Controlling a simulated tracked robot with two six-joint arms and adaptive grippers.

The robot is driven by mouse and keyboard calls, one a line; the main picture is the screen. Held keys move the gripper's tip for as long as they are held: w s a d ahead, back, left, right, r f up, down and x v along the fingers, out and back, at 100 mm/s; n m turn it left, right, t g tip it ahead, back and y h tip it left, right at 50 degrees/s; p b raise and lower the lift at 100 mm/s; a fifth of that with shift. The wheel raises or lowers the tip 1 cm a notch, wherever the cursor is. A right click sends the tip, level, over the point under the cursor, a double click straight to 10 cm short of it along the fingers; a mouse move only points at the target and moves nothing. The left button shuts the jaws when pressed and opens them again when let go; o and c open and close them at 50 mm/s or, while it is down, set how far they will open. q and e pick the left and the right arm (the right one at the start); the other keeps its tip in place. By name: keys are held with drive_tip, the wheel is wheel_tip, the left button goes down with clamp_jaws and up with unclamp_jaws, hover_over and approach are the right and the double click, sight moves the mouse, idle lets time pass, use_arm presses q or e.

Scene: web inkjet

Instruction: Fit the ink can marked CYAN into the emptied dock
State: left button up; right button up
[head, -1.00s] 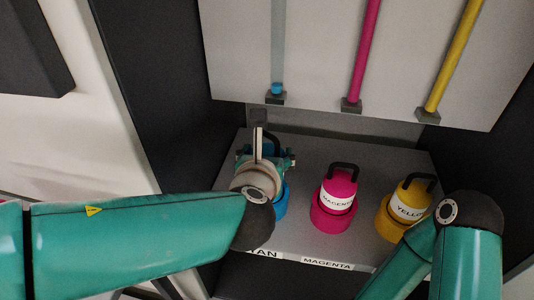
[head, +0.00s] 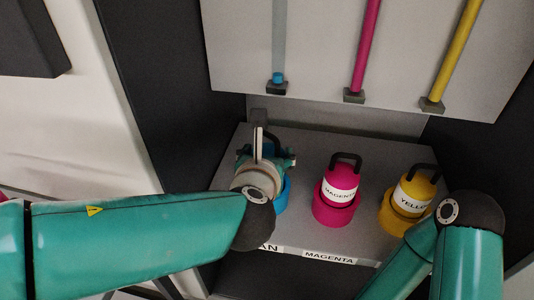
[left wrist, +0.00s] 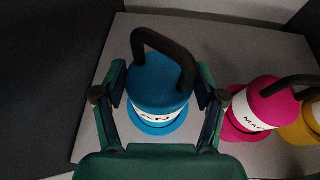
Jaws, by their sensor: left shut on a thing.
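The cyan ink can (left wrist: 160,85) is a blue cylinder with a black loop handle and a white label, of which "AN" shows in the left wrist view. My left gripper (left wrist: 158,98) is shut on it, one finger on each side. In the head view my left gripper (head: 265,160) hides most of the can. A blue round base (left wrist: 158,126) shows below the can, at the left place on the grey shelf (head: 300,215). The can looks upright over this base; I cannot tell whether it is fully seated. My right gripper is not in view.
A magenta can (head: 337,193) and a yellow can (head: 409,200) stand to the right on the same shelf. Above hang a pale tube with a blue end (head: 278,78), a magenta tube (head: 365,45) and a yellow tube (head: 450,55). Dark side walls flank the shelf.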

use_arm(q)
drive_tip(key=shift+f, duration=0.35)
drive_tip(key=shift+s+a+f+b, duration=0.1)
drive_tip(key=shift+s+f+b, duration=0.15)
drive_tip(key=shift+f+b, duration=0.7)
drive_tip(key=shift+b, duration=0.15)
drive_tip(key=o, duration=1.9)
drive_tip(key=v, duration=0.9)
drive_tip(key=shift+a, duration=0.1)
